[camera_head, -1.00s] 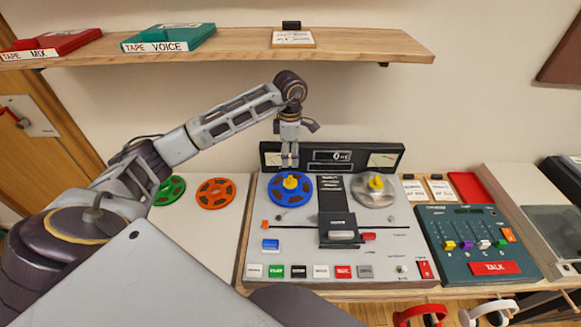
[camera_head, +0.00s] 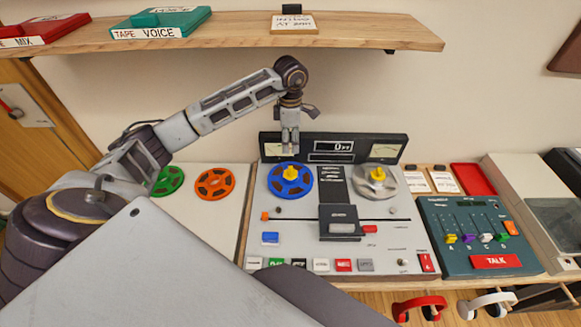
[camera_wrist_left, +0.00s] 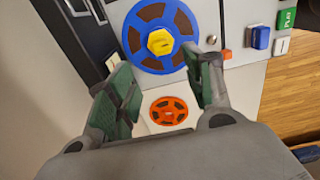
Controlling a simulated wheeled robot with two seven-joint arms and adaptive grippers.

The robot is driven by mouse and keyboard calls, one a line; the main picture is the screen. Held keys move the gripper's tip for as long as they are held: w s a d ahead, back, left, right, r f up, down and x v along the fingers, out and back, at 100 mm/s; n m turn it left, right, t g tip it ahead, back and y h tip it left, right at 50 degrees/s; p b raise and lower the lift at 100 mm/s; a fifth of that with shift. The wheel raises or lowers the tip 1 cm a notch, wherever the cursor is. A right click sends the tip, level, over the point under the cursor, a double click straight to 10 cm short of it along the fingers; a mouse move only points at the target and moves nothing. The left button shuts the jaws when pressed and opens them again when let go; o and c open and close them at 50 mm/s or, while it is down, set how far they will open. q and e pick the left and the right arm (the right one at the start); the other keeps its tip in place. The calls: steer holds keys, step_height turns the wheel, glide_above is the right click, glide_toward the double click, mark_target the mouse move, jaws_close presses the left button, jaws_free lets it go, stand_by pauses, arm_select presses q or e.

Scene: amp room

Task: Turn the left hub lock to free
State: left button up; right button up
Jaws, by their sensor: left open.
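The left hub lock is a yellow knob (camera_head: 291,173) at the centre of the blue reel (camera_head: 278,185) on the tape machine. In the left wrist view the yellow knob (camera_wrist_left: 160,42) sits on the blue reel (camera_wrist_left: 135,42), beyond my fingertips. My left gripper (camera_head: 290,153) points down just above and behind the knob, apart from it. In the left wrist view its green-padded fingers (camera_wrist_left: 158,75) are spread with nothing between them. A second yellow knob (camera_head: 377,174) sits on the silver reel (camera_head: 389,187) to the right. My right gripper is not in view.
A meter panel (camera_head: 334,147) stands behind the reels, close to my left gripper. A wooden shelf (camera_head: 360,41) with tape boxes hangs above. Orange (camera_head: 214,184) and green reels (camera_head: 169,181) lie to the left. A talk mixer (camera_head: 470,228) is on the right.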

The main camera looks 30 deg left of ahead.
mark_target(291, 169)
arm_select(q)
step_height(291, 169, down, 13)
steer(key=shift+f+p, duration=0.1)
steer(key=shift+p, duration=0.95)
steer(key=c, duration=1)
